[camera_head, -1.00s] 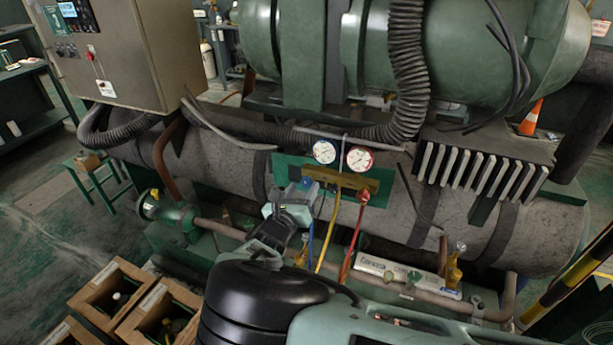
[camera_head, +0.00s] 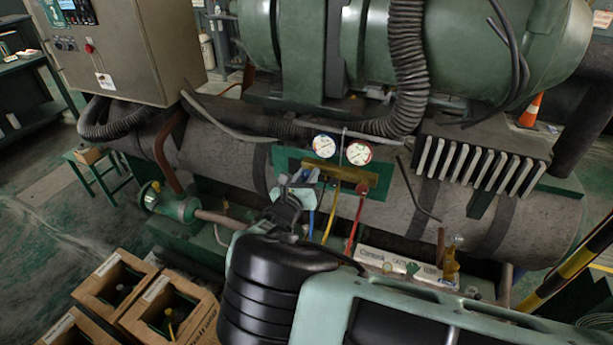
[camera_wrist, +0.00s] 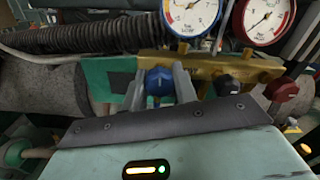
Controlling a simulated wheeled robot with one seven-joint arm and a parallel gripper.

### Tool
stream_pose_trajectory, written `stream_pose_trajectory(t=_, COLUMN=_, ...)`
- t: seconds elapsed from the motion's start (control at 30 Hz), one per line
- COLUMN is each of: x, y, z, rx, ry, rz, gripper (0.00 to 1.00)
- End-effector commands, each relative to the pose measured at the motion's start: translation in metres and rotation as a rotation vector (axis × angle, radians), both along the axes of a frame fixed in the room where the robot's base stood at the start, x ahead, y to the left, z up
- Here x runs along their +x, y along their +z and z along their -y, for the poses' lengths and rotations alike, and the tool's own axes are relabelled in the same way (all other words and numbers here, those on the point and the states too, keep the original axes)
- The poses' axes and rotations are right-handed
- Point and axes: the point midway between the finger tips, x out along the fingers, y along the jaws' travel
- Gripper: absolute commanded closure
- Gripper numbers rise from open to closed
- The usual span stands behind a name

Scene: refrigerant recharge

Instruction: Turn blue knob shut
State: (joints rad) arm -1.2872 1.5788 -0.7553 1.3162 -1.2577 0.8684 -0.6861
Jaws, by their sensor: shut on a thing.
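The blue knob (camera_wrist: 159,81) sits at the left end of the brass gauge manifold (camera_wrist: 205,66), below the blue-rimmed gauge (camera_wrist: 190,14). My gripper (camera_wrist: 160,88) is shut on the knob, with one finger on each side of it in the wrist view. In the head view my gripper (camera_head: 296,182) reaches up to the left end of the manifold (camera_head: 345,175) and mostly hides the knob. The red knob (camera_wrist: 281,89) is at the manifold's right end, with a black knob (camera_wrist: 227,85) between.
The red-rimmed gauge (camera_head: 359,152) stands beside the blue one. Yellow (camera_head: 330,215) and red (camera_head: 354,220) hoses hang below the manifold. A ribbed black hose (camera_head: 408,60) runs above.

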Motion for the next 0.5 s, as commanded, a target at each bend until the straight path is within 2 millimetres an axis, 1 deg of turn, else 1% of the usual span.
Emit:
stream_pose_trajectory(t=0.27, x=-0.0005, y=-0.0022, z=-0.0006, rx=0.083, ry=0.0, rz=0.031, gripper=0.94)
stream_pose_trajectory(t=0.5, x=-0.0004, y=-0.0037, z=-0.0005, rx=0.258, ry=0.0, rz=0.095, gripper=0.94)
